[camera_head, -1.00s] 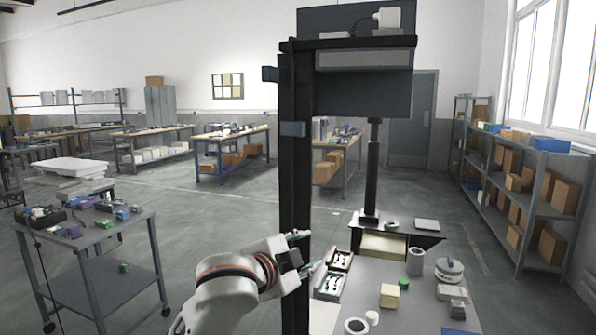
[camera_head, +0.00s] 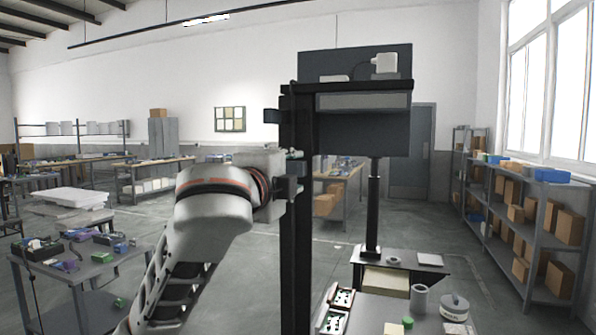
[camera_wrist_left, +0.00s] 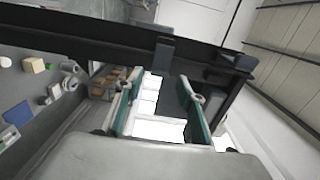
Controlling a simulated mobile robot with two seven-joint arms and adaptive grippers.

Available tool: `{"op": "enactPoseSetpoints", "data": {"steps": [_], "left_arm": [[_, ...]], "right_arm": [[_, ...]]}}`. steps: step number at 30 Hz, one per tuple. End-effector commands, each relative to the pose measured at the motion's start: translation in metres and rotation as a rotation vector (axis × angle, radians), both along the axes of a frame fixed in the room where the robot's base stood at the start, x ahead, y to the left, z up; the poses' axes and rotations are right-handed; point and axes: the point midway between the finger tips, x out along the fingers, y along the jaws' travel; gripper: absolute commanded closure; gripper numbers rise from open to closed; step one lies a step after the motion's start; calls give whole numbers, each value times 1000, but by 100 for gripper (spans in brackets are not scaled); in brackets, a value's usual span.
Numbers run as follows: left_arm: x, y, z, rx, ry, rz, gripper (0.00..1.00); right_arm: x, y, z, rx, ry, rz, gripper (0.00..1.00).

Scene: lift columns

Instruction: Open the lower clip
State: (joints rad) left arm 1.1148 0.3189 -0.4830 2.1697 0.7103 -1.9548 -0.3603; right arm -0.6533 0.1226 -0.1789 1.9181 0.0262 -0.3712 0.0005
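The dark upright column (camera_head: 296,250) carries small grey clips. The upper clip (camera_head: 271,116) sticks out to the left of the column in the head view. My left gripper (camera_head: 293,170) is at the column below it and covers the place of the lower clip there. In the left wrist view the column crosses the top, and what looks like the lower clip (camera_wrist_left: 164,50) is on it. My left gripper (camera_wrist_left: 160,82) is open and empty, its green-padded fingers spread and pointing at that clip, apparently short of it. The upper clip (camera_wrist_left: 237,61) is farther right. My right gripper is not in view.
A work table (camera_head: 362,312) with trays, a green block (camera_head: 408,322) and a cylinder (camera_head: 419,300) stands below right. A cart (camera_head: 95,290) with small items is at left.

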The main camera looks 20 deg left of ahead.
Motion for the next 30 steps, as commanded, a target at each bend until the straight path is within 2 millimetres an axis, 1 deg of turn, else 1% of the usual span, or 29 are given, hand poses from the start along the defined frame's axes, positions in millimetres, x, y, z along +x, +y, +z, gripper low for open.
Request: {"op": "enactPoseSetpoints", "data": {"steps": [1, 3, 7, 10, 17, 18, 20, 21, 22, 30], "left_arm": [[8, 1, 0, 1, 1, 2, 61], [16, 0, 0, 0, 2, 1, 61], [27, -1, 0, 0, 0, 1, 61], [31, -1, 0, 0, 0, 0, 61], [31, -1, 0, -1, 0, 0, 61], [31, -1, 0, -1, 0, 0, 66], [31, -1, 0, -1, 0, 0, 82], [31, -1, 0, -1, 0, 0, 92], [31, -1, 0, -1, 0, 0, 100], [31, 0, 0, -1, -1, -9, 99]], "right_arm": [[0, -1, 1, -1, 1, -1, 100], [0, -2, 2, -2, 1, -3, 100], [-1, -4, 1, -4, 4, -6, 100], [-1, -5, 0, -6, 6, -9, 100], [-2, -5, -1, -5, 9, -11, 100], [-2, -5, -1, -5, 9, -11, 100], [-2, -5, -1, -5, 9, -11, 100], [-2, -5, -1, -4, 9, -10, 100], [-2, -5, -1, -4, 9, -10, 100], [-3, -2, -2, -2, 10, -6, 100]]}}
